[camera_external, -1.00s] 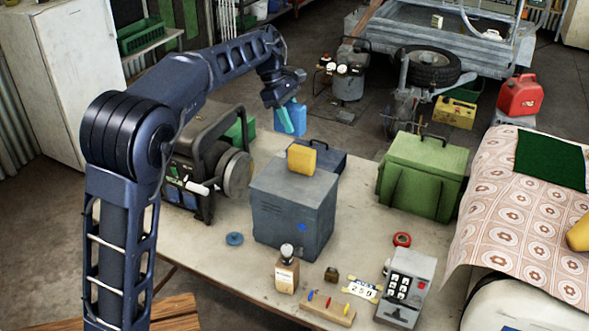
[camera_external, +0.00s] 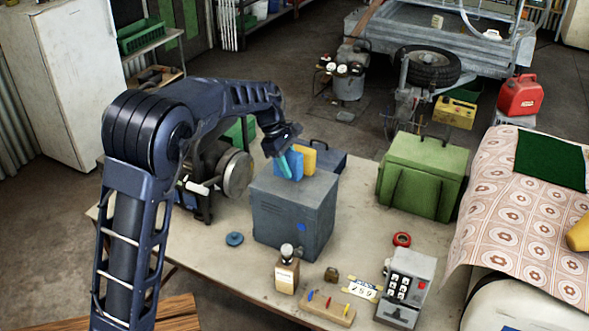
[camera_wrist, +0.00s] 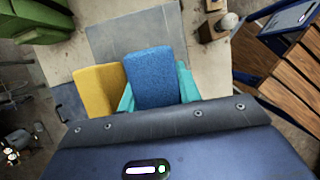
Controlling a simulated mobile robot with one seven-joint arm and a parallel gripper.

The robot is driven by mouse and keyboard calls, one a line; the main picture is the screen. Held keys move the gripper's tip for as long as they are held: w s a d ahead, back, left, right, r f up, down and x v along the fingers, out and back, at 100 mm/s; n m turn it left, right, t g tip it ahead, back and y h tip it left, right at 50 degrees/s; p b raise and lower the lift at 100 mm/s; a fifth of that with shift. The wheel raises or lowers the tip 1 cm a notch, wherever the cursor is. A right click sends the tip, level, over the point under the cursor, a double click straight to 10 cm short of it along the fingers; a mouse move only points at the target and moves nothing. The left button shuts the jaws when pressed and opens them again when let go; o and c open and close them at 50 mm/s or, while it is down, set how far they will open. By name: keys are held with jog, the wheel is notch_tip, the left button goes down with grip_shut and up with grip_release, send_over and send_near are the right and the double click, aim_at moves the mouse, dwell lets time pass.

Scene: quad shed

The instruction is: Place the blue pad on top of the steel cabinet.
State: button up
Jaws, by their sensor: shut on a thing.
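The blue pad (camera_external: 292,163) is upright in my gripper (camera_external: 287,165), at the top of the grey steel cabinet (camera_external: 292,215). My gripper's teal fingers are shut on the pad. In the wrist view the blue pad (camera_wrist: 158,76) sits between the teal fingers (camera_wrist: 157,90), with the cabinet's grey top (camera_wrist: 130,35) beyond it. A yellow pad (camera_external: 308,158) stands upright on the cabinet, just right of the blue pad; it also shows in the wrist view (camera_wrist: 98,90). I cannot tell whether the blue pad's lower edge touches the cabinet top.
A green box (camera_external: 422,175) is to the right. The cabinet top's front part is clear.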

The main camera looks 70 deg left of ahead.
jog(key=shift+f, duration=2.15)
jog(key=shift+f, duration=0.1)
jog(key=o, duration=0.9)
jog(key=v, duration=1.2)
jog(key=shift+d, duration=0.1)
